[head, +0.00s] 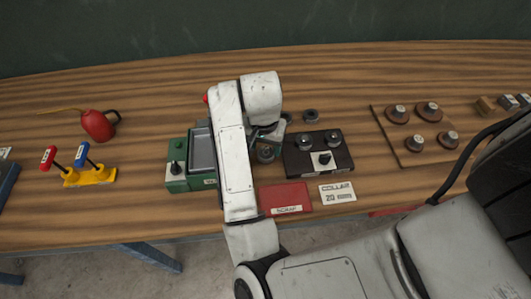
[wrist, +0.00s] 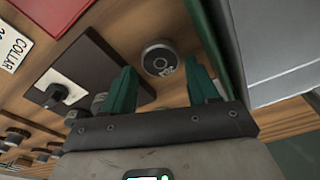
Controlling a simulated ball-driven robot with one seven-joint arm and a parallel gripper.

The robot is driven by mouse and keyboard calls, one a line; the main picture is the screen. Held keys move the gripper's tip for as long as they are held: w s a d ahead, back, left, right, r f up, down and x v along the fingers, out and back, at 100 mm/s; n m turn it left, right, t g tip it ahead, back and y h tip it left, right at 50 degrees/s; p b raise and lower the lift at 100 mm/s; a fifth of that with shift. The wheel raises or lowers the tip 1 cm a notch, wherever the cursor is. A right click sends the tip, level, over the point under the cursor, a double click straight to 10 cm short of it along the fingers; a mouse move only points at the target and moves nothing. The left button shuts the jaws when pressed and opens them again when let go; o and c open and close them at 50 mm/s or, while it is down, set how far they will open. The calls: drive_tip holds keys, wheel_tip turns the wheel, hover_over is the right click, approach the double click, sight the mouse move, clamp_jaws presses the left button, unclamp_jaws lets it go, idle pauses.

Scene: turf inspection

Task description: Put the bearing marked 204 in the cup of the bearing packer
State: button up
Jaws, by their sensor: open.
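My gripper (wrist: 158,95) is open, its two green fingers pointing down at the table. A dark round bearing (wrist: 158,58) lies on the wood just beyond and between the fingertips, not gripped; it carries a small pale mark too small to read for sure. In the head view this bearing (head: 265,154) sits between the black box and the green unit, partly under my arm.
The black box (head: 318,165) with a knob and round parts stands right of my gripper. A green unit with a grey tray (head: 201,150) stands left. A red scrap mat (head: 285,198) and collar card (head: 337,193) lie in front. A board with spools (head: 385,140) is farther right.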

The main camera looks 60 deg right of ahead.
sight(266, 152)
drive_tip(key=shift+d+f, duration=0.15)
drive_tip(key=shift+f, duration=0.65)
drive_tip(key=shift+d+f, duration=0.15)
drive_tip(key=shift+f, duration=0.6)
drive_tip(key=c, duration=0.9)
drive_tip(key=shift+w, duration=0.1)
drive_tip(key=shift+r, duration=0.15)
drive_tip(key=shift+r, duration=0.5)
drive_tip(key=s+a+r, duration=0.1)
drive_tip(key=s+r, duration=0.3)
drive_tip(key=s+a+r, duration=0.1)
drive_tip(key=s+r, duration=0.3)
drive_tip(key=s, duration=0.1)
drive_tip(key=s+a+r, duration=0.1)
drive_tip(key=s+r, duration=0.2)
drive_tip(key=s, duration=0.1)
drive_tip(key=shift+s+a+r, duration=0.3)
drive_tip(key=shift+a+r, duration=0.05)
drive_tip(key=shift+r, duration=0.05)
